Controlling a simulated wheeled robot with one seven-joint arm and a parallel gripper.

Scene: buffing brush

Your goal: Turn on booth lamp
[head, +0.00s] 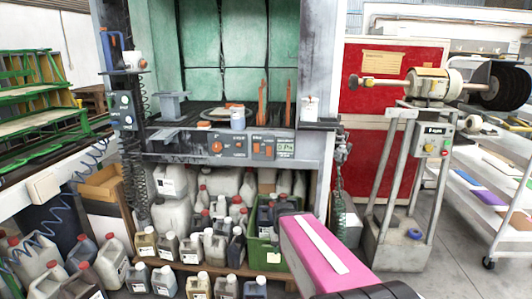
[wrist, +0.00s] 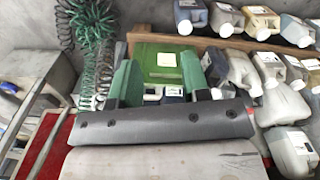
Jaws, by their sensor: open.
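The booth (head: 223,48) stands in the middle of the head view, with green back panels and a grey frame. Its front edge carries a dark control panel (head: 248,147) with an orange knob (head: 217,147), small switches and a display. Another grey control box (head: 124,110) with round buttons hangs on the left post. I cannot tell which control works the lamp; no lamp is visible. My pink arm (head: 318,250) rises at the bottom, well below and right of the panel. In the wrist view, my gripper (wrist: 158,80) has its fingers apart, with nothing held between them, facing the containers.
Several jugs (head: 196,248) crowd the floor and shelf under the booth, with a green crate (head: 264,238) among them. A coiled green hose (head: 339,180) hangs at the booth's right post. A buffing machine (head: 432,83) on a stand is at right, before a red panel (head: 376,110).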

